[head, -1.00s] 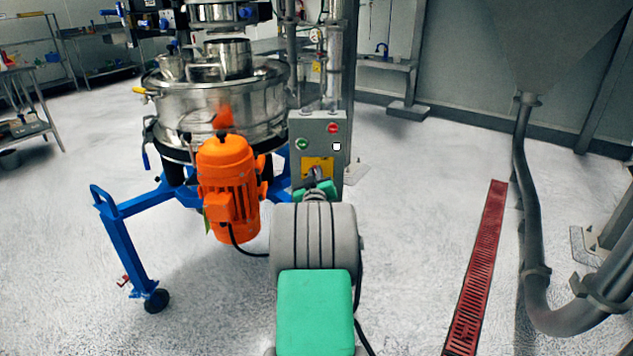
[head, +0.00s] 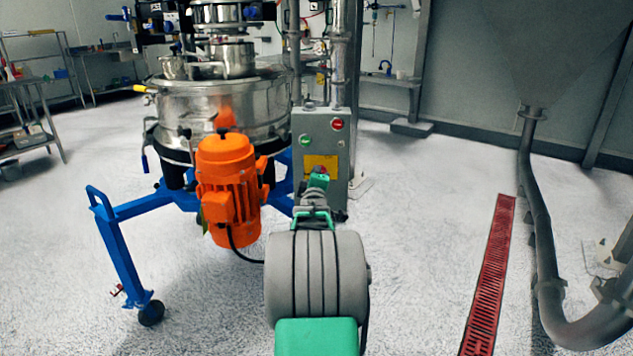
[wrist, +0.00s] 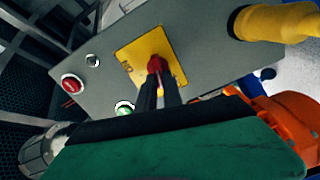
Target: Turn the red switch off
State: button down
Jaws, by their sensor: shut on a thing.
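The red switch (wrist: 154,64) sits on a yellow plate (wrist: 140,42) on the face of a grey control box (wrist: 203,38). In the wrist view my gripper (wrist: 158,80) has its two dark fingers closed around the switch. The fingers hide the lower part of the switch. In the head view the box (head: 338,189) stands ahead, with my gripper (head: 319,176) at its yellow plate (head: 313,160). The switch is very small there and mostly covered.
The box also has a red button (head: 337,124) and a green button (head: 305,141). An orange motor (head: 228,185) and the blue sifter frame (head: 122,245) stand close on the left.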

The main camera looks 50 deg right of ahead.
jog(key=shift+f+n+b, duration=0.25)
jog(key=shift+n+b, duration=0.5)
jog(key=shift+n, duration=0.75)
jog(key=c, duration=1.5)
grip_release()
jog(key=p+v, duration=0.1)
jog(key=v, duration=0.7)
